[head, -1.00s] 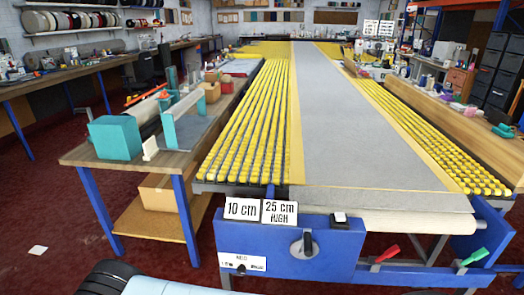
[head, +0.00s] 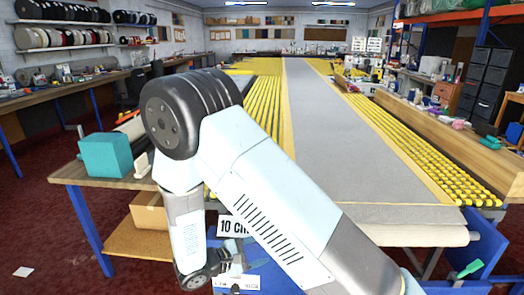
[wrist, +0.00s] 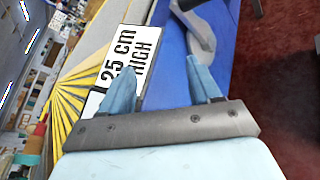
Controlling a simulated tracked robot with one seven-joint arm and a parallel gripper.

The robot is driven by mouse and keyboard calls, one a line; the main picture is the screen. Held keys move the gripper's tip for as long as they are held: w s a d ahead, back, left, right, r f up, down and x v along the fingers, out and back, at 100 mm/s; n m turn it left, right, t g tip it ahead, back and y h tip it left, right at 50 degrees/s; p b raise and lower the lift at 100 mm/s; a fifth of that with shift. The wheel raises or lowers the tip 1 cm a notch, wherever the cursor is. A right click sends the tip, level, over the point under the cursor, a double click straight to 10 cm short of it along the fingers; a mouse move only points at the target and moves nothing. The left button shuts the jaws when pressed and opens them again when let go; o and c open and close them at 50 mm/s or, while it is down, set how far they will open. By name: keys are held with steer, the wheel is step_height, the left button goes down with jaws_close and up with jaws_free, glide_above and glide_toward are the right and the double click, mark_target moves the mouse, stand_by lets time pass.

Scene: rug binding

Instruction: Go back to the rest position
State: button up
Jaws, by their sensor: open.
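My gripper shows in the wrist view (wrist: 165,88), with its two blue fingers spread apart and nothing between them. Beyond the fingers are the blue front panel (wrist: 180,70) of the long machine and a white sign reading "25 cm HIGH" (wrist: 125,52). A grey rotary handle (wrist: 200,30) lies past the right finger; whether anything touches is not clear.
The long machine bed (head: 350,150) runs away between yellow rollers (head: 265,105). A side table (head: 70,172) at left holds a teal box (head: 105,155). A green lever (head: 470,269) stands at the front right. Red carpet (head: 40,235) is open at the left.

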steer(key=s+d+r+m+g+y, duration=0.15)
steer(key=d+r+m+g, duration=0.3)
steer(key=d+r, duration=0.45)
steer(key=s+d+r+m+g+y, duration=0.1)
steer(key=d+r+m+g+y, duration=0.25)
steer(key=d+r+m, duration=0.55)
steer(key=s+d+r+m+t+y, duration=0.2)
steer(key=s+d+r+y, duration=0.1)
steer(key=s+r, duration=0.3)
steer(key=s+d+r+m+t+y, duration=0.2)
steer(key=s+r, duration=0.5)
steer(key=r, duration=0.4)
steer(key=shift+s+d+r+t+y, duration=0.25)
steer(key=shift+d+t+y, duration=0.45)
steer(key=shift+d+y, duration=0.4)
steer(key=shift+c, duration=0.4)
